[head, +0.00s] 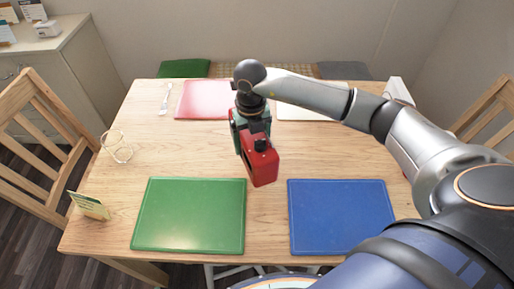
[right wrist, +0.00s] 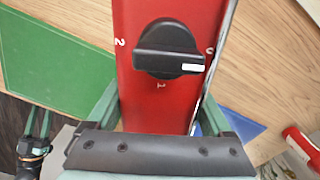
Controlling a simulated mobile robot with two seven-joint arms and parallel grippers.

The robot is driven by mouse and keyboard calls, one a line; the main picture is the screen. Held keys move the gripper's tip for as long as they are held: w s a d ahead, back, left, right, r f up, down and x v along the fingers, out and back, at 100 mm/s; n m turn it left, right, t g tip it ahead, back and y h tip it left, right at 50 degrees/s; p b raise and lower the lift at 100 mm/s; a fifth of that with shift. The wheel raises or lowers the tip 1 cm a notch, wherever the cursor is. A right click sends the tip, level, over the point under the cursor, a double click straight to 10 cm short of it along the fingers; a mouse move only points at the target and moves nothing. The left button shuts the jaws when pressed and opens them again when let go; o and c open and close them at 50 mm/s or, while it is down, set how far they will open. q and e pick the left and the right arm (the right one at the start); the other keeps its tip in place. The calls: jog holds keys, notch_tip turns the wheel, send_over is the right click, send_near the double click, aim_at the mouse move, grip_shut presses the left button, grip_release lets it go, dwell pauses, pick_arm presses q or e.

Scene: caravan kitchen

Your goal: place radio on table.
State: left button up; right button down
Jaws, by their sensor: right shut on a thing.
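The red radio (head: 262,168) with a black knob hangs in my right gripper (head: 250,125) over the middle of the wooden table (head: 190,150). In the right wrist view the radio (right wrist: 150,105) fills the space between the green fingers, its knob facing the camera. The gripper is shut on it. I cannot tell how far its lower end is from the tabletop. My left gripper is outside the head view; its green fingers (right wrist: 38,125) appear small at the lower left of the right wrist view, apart and empty.
A green mat (head: 190,215) and a blue mat (head: 340,215) lie at the near side, a red mat (head: 200,100) and a white mat at the far side. A glass (head: 117,150), a fork (head: 165,98) and a small card (head: 90,206) are at the left. Chairs surround the table.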

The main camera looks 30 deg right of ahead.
jog(key=shift+w+d+f, duration=0.35)
jog(key=shift+d+f, duration=0.35)
jog(key=shift+f, duration=0.15)
jog(key=shift+w+d+f, duration=0.1)
jog(key=shift+d+f, duration=0.1)
jog(key=shift+f, duration=1.6)
jog(key=shift+f, duration=0.15)
grip_release()
notch_tip(320, 180, up, 12)
jog(key=shift+r, duration=0.1)
